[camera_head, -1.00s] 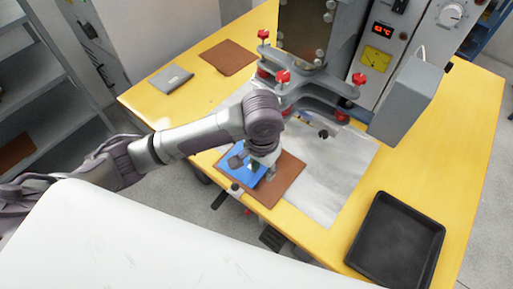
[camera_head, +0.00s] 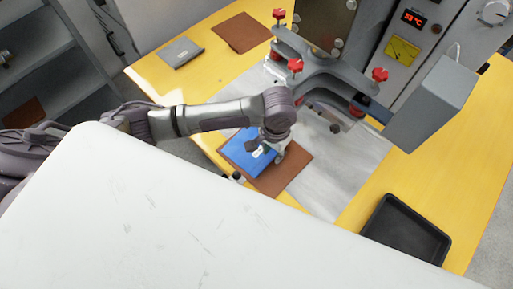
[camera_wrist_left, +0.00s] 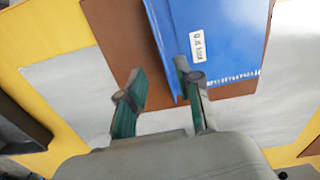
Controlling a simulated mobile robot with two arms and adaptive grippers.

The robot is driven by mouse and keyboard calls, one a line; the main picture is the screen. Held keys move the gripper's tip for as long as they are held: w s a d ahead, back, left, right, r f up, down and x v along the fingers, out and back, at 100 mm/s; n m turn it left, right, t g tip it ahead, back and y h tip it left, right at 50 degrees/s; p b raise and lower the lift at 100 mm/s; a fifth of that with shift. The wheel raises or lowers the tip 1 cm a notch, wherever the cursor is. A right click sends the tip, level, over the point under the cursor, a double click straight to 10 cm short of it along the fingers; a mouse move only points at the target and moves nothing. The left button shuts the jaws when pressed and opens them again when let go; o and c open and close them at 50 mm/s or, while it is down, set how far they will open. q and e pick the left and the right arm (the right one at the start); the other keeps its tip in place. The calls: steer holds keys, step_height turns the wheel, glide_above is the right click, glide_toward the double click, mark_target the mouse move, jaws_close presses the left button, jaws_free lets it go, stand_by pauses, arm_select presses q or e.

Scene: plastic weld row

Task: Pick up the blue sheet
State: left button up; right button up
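The blue sheet (camera_head: 240,150) lies on a brown sheet (camera_head: 294,172) near the table's front edge. In the left wrist view the blue sheet (camera_wrist_left: 222,45) carries a small white label and a row of white marks along its edge. My left gripper (camera_head: 269,154) is over the right part of the blue sheet. In the left wrist view its two fingers (camera_wrist_left: 160,66) are apart, with the sheet's edge and brown surface showing between them. One finger overlaps the sheet's edge in the picture; I cannot tell whether it touches. My right gripper is not in view.
The grey welding press (camera_head: 320,60) with red knobs stands just behind the sheets. A black tray (camera_head: 405,232) is at the right. A grey folder-like piece (camera_head: 180,52) and another brown sheet (camera_head: 241,33) lie at the back left.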

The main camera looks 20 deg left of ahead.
mark_target(271, 158)
arm_select(q)
steer(key=f, duration=0.4)
steer(key=shift+w+a+f, duration=0.15)
steer(key=shift+w+f, duration=0.05)
steer(key=shift+f, duration=0.2)
jaws_close()
